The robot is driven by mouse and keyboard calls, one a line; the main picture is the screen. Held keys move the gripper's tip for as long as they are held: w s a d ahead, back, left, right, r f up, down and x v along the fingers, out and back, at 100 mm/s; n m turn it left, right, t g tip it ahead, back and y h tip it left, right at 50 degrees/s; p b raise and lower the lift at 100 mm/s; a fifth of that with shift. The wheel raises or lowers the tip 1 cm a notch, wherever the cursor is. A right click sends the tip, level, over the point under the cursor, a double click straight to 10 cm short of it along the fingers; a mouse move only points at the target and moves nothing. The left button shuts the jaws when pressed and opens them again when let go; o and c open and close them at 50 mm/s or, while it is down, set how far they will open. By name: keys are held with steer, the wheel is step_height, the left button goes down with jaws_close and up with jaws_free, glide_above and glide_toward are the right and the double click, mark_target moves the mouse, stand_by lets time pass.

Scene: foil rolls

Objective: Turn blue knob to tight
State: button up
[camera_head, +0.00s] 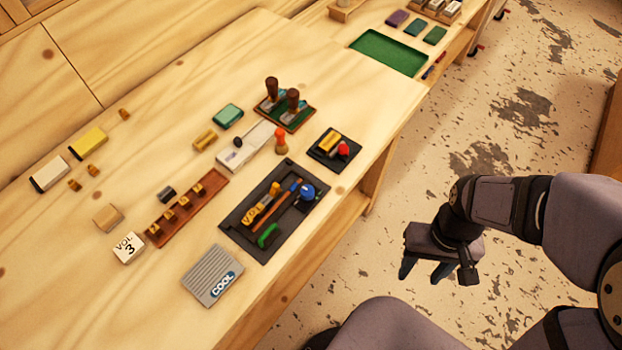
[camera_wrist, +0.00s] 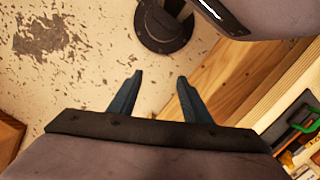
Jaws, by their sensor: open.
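A round blue knob (camera_head: 307,192) sits at the upper right of a dark tray (camera_head: 259,240) on the wooden table in the head view. Any marking for tight is too small to read. My gripper (camera_head: 425,272) is to the right of the table, over the floor and well apart from the knob. In the wrist view its two blue-grey fingers (camera_wrist: 160,80) are spread with nothing between them. The knob does not show clearly in the wrist view.
The dark tray also holds a yellow-black tool (camera_head: 258,206) and a green handle (camera_head: 267,235). A small black tray (camera_head: 322,157) with a red knob (camera_head: 344,149) lies beyond it. Dark-handled stamps (camera_head: 292,100) stand upright farther back. The table's front edge lies between my gripper and the tray.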

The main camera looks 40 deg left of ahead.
steer(key=w+a+r+n+y+p, duration=0.15)
steer(key=a+n, duration=0.35)
steer(key=a, duration=1.2)
steer(key=n+g+y, duration=0.1)
steer(key=n+y, duration=0.2)
steer(key=n, duration=1.3)
glide_toward(309, 190)
steer(key=f, duration=0.1)
steer(key=shift+h, duration=0.25)
steer(key=shift+a+p+x, duration=0.2)
steer(key=shift+p+x, duration=0.55)
steer(key=shift+x, duration=1.2)
steer(key=shift+a+p+x, duration=0.2)
steer(key=shift+p+x, duration=0.5)
steer(key=shift+x, duration=1.25)
steer(key=shift+s+r, duration=0.1)
steer(key=shift+r, duration=0.05)
steer(key=c, duration=1)
